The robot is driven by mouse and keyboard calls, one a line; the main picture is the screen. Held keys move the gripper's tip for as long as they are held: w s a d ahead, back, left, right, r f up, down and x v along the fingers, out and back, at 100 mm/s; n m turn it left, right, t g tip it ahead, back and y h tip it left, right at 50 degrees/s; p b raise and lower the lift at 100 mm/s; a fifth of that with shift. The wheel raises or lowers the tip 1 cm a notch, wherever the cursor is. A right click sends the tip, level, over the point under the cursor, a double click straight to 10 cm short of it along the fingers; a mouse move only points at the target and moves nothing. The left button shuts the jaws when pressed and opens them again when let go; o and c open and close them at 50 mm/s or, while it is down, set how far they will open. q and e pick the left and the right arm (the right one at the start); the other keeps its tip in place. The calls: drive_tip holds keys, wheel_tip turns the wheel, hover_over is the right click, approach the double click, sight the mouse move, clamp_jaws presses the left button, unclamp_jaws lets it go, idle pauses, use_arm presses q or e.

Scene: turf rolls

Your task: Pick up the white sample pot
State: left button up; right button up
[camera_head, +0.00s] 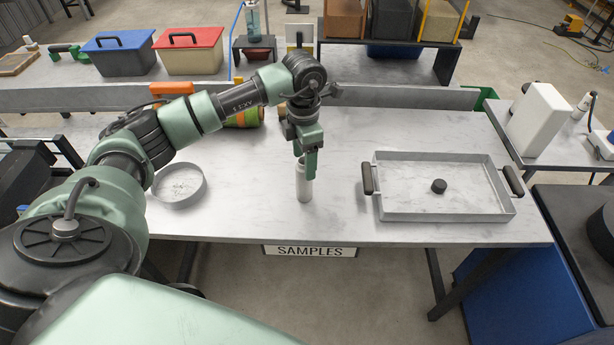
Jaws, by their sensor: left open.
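The white sample pot (304,184) stands upright on the grey table (255,215), near the middle of its front part. It looks like a narrow white cylinder. My left gripper (305,168) points down over it, with its fingers at the pot's upper part. The fingers hide the pot's top, and I cannot tell whether they touch it. The left gripper is open. My right gripper is not in view.
A grey tray (430,213) with dark handles stands to the right, with a small black knob-like piece (438,186) in it. A round shallow dish (179,197) lies to the left.

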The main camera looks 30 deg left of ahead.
sight(304, 182)
use_arm(q)
drive_tip(key=shift+s+f+p, duration=0.2)
drive_tip(key=shift+f+p, duration=0.5)
drive_tip(key=shift+f, duration=0.15)
wheel_tip(304, 182, down, 4)
drive_tip(key=shift+r+p, duration=0.15)
drive_tip(key=shift+p, duration=0.55)
drive_tip(key=shift+w+f, duration=0.1)
drive_tip(key=shift+f, duration=0.1)
clamp_jaws()
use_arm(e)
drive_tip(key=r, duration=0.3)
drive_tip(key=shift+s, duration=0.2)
